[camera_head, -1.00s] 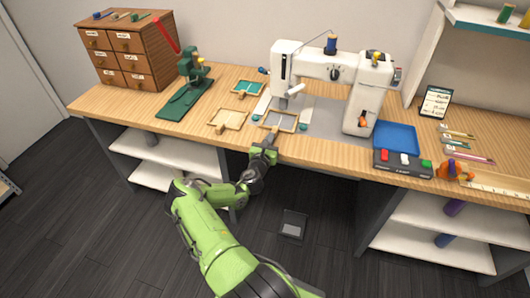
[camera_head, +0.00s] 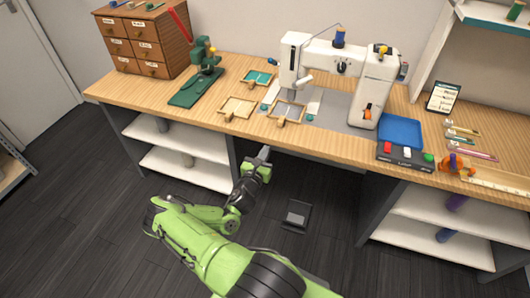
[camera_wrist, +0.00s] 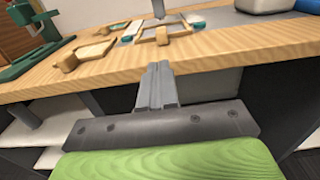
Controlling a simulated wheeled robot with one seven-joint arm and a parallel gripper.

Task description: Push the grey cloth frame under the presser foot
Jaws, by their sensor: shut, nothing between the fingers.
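The grey cloth frame (camera_head: 288,110), a wooden frame with grey cloth and a short handle toward the front edge, lies on the table at the sewing machine. Its far part is at the presser foot (camera_head: 292,95); I cannot tell exactly how far under. The frame also shows in the wrist view (camera_wrist: 165,33), with the foot (camera_wrist: 158,9) above it. The white sewing machine (camera_head: 340,57) stands behind. My gripper (camera_head: 264,153) is shut and empty, in front of the table edge and apart from the frame. Its closed fingers show in the wrist view (camera_wrist: 157,85).
A frame with pale cloth (camera_head: 238,107) and a frame with teal cloth (camera_head: 257,78) lie left of the grey one. A green stand (camera_head: 197,85) is farther left. A blue tray (camera_head: 401,130) and button box (camera_head: 404,155) are right. A pedal (camera_head: 297,215) lies on the floor.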

